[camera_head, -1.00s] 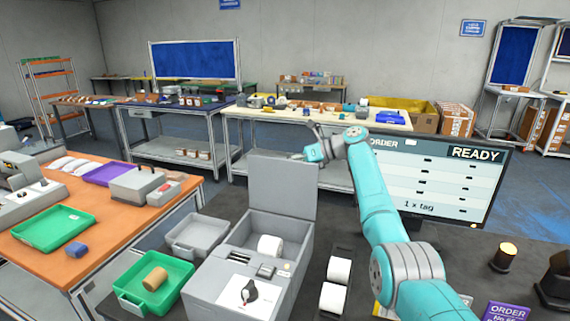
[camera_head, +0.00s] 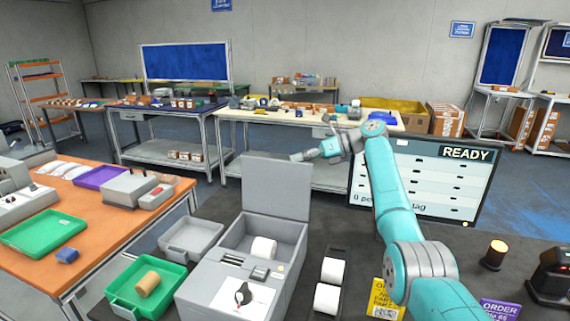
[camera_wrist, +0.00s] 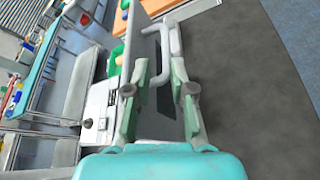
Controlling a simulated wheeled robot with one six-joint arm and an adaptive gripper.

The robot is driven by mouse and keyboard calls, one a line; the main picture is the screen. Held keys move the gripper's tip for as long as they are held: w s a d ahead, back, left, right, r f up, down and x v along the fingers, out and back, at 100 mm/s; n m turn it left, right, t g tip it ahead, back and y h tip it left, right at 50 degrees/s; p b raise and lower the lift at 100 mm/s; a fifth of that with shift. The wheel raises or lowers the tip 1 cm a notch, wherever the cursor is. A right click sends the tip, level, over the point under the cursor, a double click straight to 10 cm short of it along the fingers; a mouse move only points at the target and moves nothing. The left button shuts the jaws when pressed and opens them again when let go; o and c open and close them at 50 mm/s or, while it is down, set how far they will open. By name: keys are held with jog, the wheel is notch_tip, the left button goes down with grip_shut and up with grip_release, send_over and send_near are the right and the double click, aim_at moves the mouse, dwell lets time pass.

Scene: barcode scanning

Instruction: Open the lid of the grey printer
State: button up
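The grey printer (camera_head: 207,289) stands in the front middle of the head view. Its flat lid (camera_head: 275,186) stands upright at the back of its body, so the bay with a white roll (camera_head: 263,248) shows from above. My gripper (camera_head: 300,157) is beyond the lid's upper right edge in the head view, pointing left. In the wrist view my gripper (camera_wrist: 158,72) has its two fingers apart. The edge-on grey panel seen between and beyond the fingers seems to be the lid; contact cannot be told. The printer's white label and knob (camera_wrist: 96,121) show at left.
A screen (camera_head: 440,185) reading READY stands behind my arm. An amber lamp (camera_head: 495,253) is at right.

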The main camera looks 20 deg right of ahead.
jog(key=shift+v, duration=2.35)
